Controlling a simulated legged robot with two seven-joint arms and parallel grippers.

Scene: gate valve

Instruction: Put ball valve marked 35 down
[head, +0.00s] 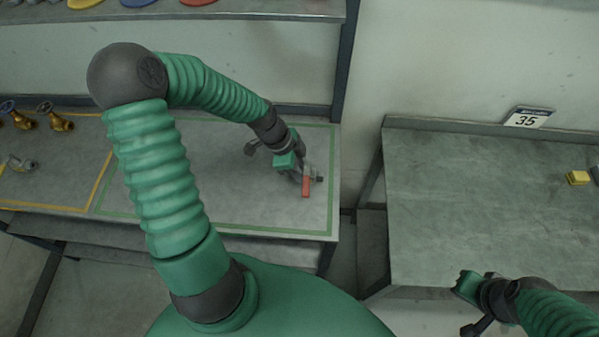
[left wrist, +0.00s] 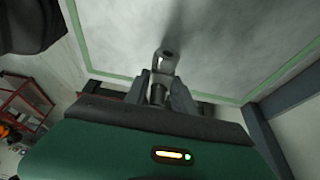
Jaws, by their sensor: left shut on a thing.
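The ball valve (head: 306,185), a small grey metal valve with a red lever, is at my left gripper (head: 297,172) over the green-outlined area of the left table. The left gripper is shut on the valve. In the left wrist view, the grey end of the valve (left wrist: 167,56) sticks out between the fingers (left wrist: 162,92), and a soft shadow lies on the surface beyond it. I cannot tell whether the valve touches the table. My right gripper (head: 467,284) is at the front edge of the right table, and its jaws are unclear.
The left table (head: 240,205) is bare around the valve. Brass valves (head: 55,117) and a grey fitting (head: 20,163) are at its left, by a yellow outline. A gap separates the tables.

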